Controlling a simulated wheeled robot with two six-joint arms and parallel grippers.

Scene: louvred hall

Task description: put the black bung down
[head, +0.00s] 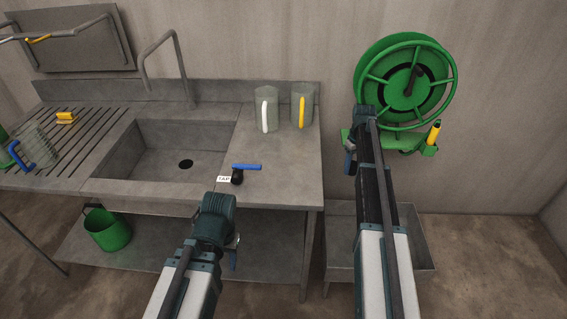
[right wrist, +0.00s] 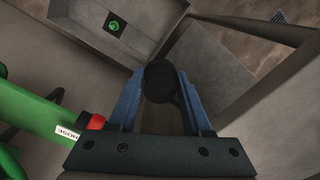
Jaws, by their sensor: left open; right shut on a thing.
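My right gripper (right wrist: 160,80) is shut on the black bung (right wrist: 160,76), which sits between its blue fingertips in the right wrist view. In the head view my right gripper (head: 350,162) is in front of the green hose reel's bracket, above the floor trough, and I cannot make out the bung there. My left gripper (head: 233,256) is open, pointing down in front of the sink bench's front edge; its fingers are mostly hidden by its wrist.
The metal bench has a sink basin (head: 150,160), a blue tap lever (head: 247,167) and two jugs (head: 266,110) (head: 302,105). The hose reel (head: 405,80) hangs on the wall. A trough (head: 418,240) stands below. A green bucket (head: 108,230) is on the lower shelf.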

